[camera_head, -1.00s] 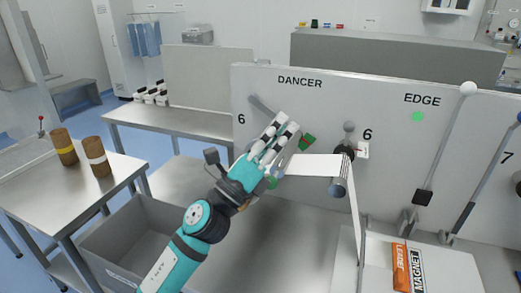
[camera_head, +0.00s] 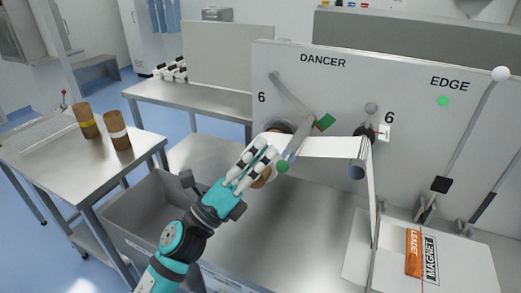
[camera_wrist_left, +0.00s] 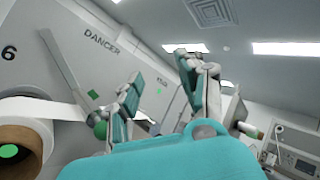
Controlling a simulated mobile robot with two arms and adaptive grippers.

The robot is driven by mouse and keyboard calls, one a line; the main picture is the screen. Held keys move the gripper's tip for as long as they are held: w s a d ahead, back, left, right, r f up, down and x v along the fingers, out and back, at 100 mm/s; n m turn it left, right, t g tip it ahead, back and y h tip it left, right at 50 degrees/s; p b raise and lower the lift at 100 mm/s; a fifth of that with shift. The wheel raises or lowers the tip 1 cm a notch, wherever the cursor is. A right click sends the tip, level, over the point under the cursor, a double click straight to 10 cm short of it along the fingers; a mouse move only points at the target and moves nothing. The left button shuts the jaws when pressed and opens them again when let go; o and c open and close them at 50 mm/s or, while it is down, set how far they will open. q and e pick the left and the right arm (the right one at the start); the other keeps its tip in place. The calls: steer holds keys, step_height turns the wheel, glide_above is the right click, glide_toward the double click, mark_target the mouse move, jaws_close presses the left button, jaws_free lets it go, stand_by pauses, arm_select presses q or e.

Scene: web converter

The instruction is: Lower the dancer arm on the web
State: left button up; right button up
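The dancer arm (camera_head: 292,95) is a grey bar on the panel under the word DANCER, sloping down to the right. A green marker (camera_head: 324,122) is by its lower end, and a green ball (camera_head: 282,167) shows below the web. My left gripper (camera_head: 268,150) is in front of the panel, just left of the ball. In the left wrist view its fingers (camera_wrist_left: 162,90) are apart with nothing between them; the ball is beside the left finger. My right gripper is not in view.
The panel (camera_head: 400,150) backs the web, with an EDGE lever (camera_head: 465,135) at right. A grey bin (camera_head: 150,215) and a table with brown cores (camera_head: 115,130) are at left. A white splice table (camera_head: 455,275) with a magnet label is at lower right.

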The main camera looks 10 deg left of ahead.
arm_select(q)
steer(key=w+a+f+n+t+y, duration=0.1)
steer(key=a+f+n+t+y, duration=0.1)
steer(key=a+f+n+y, duration=0.4)
steer(key=w+a+f+n+t+y, duration=0.1)
steer(key=a+f+n+t+y, duration=0.15)
steer(key=n+y, duration=0.65)
steer(key=s+a+f+n+g+y, duration=0.2)
steer(key=s+a+f+n+g, duration=0.15)
steer(key=f+n, duration=0.35)
steer(key=s+a+f+n+g+y, duration=0.2)
steer(key=s+a+f+n+g, duration=0.15)
steer(key=f+n, duration=0.35)
steer(key=s+f+n+g+h, duration=0.1)
steer(key=s+f+n+g, duration=0.2)
steer(key=s+f+g, duration=0.55)
steer(key=s+f+n+g, duration=0.25)
steer(key=s+f, duration=0.25)
steer(key=s, duration=0.7)
step_height(320, 180, down, 25)
steer(key=g, duration=0.2)
steer(key=s+a+f, duration=0.2)
steer(key=s+f, duration=1.5)
steer(key=shift+s+f+m+g, duration=0.15)
steer(key=shift+s+m+g, duration=0.1)
steer(key=shift+m+g, duration=0.2)
steer(key=shift+a, duration=0.1)
